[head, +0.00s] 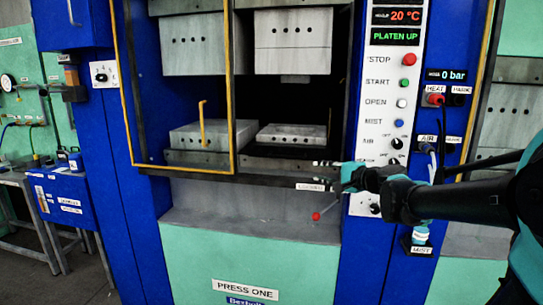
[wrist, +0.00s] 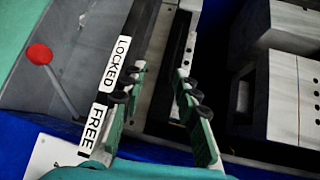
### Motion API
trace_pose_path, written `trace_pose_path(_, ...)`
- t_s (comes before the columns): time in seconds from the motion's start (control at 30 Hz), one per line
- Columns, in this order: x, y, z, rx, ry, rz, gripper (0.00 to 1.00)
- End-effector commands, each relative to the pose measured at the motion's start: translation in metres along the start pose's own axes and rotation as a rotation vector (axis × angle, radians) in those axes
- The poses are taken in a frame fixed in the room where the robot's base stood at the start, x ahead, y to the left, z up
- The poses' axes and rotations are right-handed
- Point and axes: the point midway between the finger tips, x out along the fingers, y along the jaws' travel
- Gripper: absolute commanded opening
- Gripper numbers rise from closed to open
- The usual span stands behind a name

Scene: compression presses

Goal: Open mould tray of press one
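Press one, named on its front plate (head: 245,289), has its lower mould block (head: 291,135) on a grey tray ledge (head: 285,164) inside the right opening; the tray looks pushed in. A lever with a red knob (head: 316,216) is below the ledge; its knob also shows at the left of the wrist view (wrist: 40,54). The rod meets the panel near the FREE label (wrist: 94,124), with the LOCKED label (wrist: 118,62) farther along. My gripper (head: 322,175) is at the ledge's right end, above the lever. In the wrist view, its fingers (wrist: 161,70) are apart and empty.
A yellow-framed guard (head: 234,90) covers the left opening. The control panel (head: 385,140) stands right of the opening; its display (head: 396,37) reads PLATEN UP. The upper mould block (head: 293,42) hangs well above the lower one. Space before the green lower front is clear.

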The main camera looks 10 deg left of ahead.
Motion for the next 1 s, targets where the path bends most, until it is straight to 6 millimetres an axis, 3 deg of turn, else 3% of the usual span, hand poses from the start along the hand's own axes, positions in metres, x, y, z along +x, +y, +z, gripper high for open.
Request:
trace_pose_path(0.1,0.004,-0.02,-0.006,0.061,0.006,-0.049,0.31)
trace_pose_path(0.33,0.024,-0.026,-0.007,0.074,0.005,-0.06,0.31)
trace_pose_path(1.0,0.147,-0.032,-0.008,0.072,0.006,-0.059,0.31)
